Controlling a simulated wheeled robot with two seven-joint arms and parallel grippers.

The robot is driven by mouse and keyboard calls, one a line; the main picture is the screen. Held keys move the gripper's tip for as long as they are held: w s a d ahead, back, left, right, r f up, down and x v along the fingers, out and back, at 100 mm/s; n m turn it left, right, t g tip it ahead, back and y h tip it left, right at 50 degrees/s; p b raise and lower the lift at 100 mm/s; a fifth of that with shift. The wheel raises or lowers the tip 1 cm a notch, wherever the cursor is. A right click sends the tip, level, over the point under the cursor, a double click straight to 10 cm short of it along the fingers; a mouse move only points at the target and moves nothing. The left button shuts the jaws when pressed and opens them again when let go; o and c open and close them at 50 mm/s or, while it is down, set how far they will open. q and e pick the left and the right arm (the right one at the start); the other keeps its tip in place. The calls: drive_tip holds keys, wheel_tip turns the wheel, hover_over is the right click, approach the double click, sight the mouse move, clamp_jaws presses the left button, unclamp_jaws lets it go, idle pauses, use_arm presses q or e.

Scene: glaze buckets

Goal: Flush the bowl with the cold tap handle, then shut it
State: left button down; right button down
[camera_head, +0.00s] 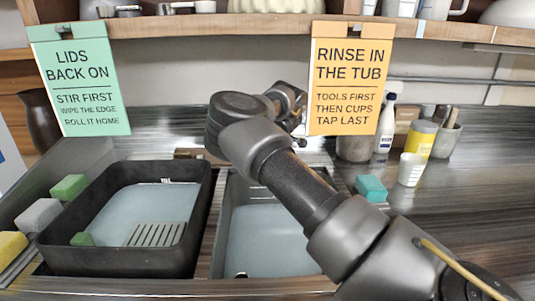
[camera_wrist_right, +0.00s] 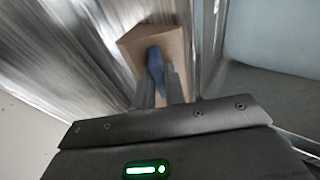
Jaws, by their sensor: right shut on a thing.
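In the right wrist view a blue handle (camera_wrist_right: 155,66), which looks like the cold tap handle, stands at a tan block (camera_wrist_right: 174,44). My right gripper (camera_wrist_right: 159,82) is shut on the blue handle. In the head view my right arm covers the tap area, and the handle and the gripper's fingers are hidden. The sink has a right basin (camera_head: 226,235) with a pale blue floor. A black tub (camera_head: 125,262) sits at its left with a pale floor and a slotted grate. I cannot tell whether water runs. My left gripper is not in view.
Sponges, one green (camera_head: 69,187) and one grey (camera_head: 38,216), lie left of the tub. A teal sponge (camera_head: 371,188), a white cup (camera_head: 411,169) and a yellow jar (camera_head: 420,139) stand on the right counter. Two hanging signs and a shelf (camera_head: 200,24) are above.

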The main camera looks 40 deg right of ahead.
drive_tip(key=c, duration=1.5)
unclamp_jaws()
drive_tip(key=shift+w, duration=0.1)
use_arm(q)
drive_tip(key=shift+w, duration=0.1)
use_arm(e)
drive_tip(key=shift+o, duration=0.2)
